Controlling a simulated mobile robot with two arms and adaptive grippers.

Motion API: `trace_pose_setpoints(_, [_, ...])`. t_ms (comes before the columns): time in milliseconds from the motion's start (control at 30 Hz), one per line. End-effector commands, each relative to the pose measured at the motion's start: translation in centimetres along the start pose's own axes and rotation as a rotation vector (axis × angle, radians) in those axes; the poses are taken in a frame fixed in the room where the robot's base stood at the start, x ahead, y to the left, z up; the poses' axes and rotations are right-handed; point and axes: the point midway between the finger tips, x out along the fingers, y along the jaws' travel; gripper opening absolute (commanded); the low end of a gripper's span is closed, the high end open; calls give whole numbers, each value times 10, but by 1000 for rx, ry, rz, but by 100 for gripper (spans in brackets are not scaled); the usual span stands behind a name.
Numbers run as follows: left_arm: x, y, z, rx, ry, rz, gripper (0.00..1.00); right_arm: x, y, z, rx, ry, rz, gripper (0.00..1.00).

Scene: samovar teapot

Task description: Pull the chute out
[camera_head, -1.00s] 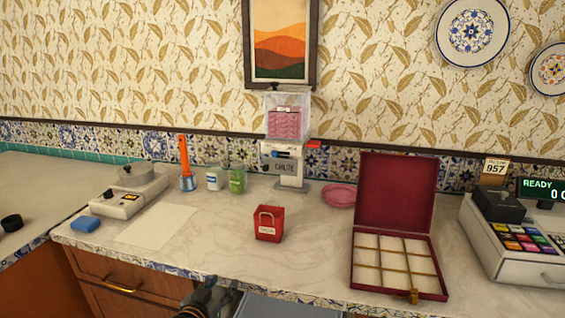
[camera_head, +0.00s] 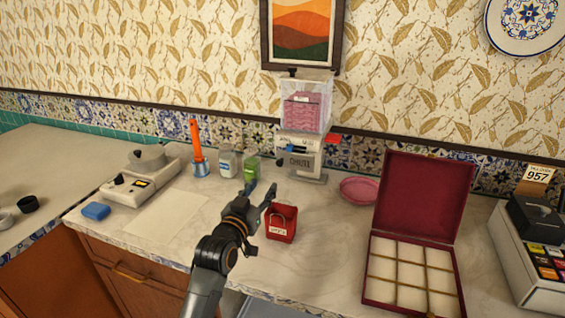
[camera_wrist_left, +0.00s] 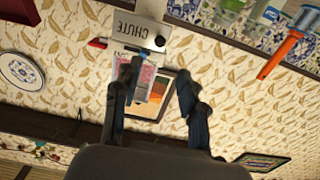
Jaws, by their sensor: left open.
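A dispenser (camera_head: 305,112) with a clear bin of pink contents stands at the back of the counter. Its grey-white lower body, lettered CHUTE (camera_head: 300,160), has a small blue part (camera_head: 290,148) and a red part at its right. My left gripper (camera_head: 260,190) is open and empty above the counter, in front of and left of the dispenser. In the left wrist view the lettered chute (camera_wrist_left: 139,30) appears upside down beyond the open fingers (camera_wrist_left: 150,95), apart from them. My right gripper does not show.
An open burgundy box (camera_head: 424,200), a pink dish (camera_head: 360,190), a green jar (camera_head: 251,168) and a white jar (camera_head: 227,162) are nearby. A cash register (camera_head: 530,250) is at the right.

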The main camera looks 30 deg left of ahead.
Motion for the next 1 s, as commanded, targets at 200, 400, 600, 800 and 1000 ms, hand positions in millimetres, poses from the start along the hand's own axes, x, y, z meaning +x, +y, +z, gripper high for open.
trace_pose_setpoints(200, [47,1,-3,-1,0,1,42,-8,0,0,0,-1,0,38])
trace_pose_setpoints(400, [86,0,-2,-1,0,1,42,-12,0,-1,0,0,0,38])
trace_pose_setpoints(600, [111,0,0,-1,-1,1,42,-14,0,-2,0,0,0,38])
trace_pose_setpoints(800, [119,0,0,1,-1,1,42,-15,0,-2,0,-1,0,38])
trace_pose_setpoints(1000, [119,1,0,1,-1,1,42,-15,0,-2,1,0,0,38])
